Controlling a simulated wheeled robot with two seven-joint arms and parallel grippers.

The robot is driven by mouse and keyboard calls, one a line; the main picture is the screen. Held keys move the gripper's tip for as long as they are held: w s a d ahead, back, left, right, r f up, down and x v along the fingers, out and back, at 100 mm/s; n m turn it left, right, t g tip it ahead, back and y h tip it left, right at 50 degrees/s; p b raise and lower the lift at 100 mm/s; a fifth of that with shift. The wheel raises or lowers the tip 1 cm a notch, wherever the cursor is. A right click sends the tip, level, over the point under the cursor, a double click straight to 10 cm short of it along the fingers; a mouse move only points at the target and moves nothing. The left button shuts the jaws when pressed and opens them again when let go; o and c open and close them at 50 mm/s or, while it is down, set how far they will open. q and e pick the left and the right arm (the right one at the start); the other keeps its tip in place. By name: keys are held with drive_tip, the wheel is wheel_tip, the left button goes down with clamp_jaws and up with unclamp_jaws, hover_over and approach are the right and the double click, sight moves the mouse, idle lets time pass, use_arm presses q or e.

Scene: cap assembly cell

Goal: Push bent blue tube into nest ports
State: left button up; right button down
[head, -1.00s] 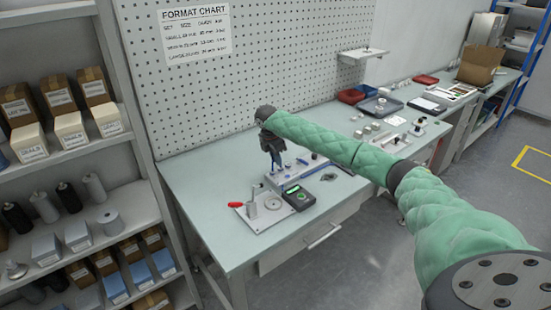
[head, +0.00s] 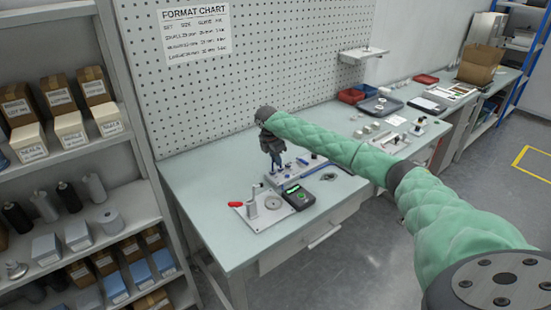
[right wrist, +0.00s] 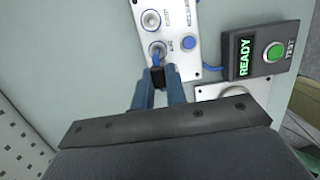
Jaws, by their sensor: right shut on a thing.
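My right gripper (right wrist: 158,80) is shut on the bent blue tube (right wrist: 155,60), just over the nest plate (right wrist: 178,72). The tube shows as a short blue piece between the fingertips and a round metal port (right wrist: 157,48). I cannot tell how deep its end sits in that port. A second round port (right wrist: 151,19) is farther up the plate and looks empty. The fingers hide the rest of the tube. In the head view the right gripper (head: 276,162) points down at the nest plate on the bench. My left gripper is not in view.
A black tester (right wrist: 260,50) with a lit READY display and green button sits beside the plate, joined by a blue cable. A fixture with a red handle (head: 235,204) stands at the front left. Trays and small parts lie farther right along the bench.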

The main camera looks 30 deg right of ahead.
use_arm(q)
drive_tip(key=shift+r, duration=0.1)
use_arm(e)
drive_tip(key=shift+f, duration=0.6)
idle(0.5)
drive_tip(key=c, duration=1.3)
unclamp_jaws()
drive_tip(key=shift+c, duration=0.2)
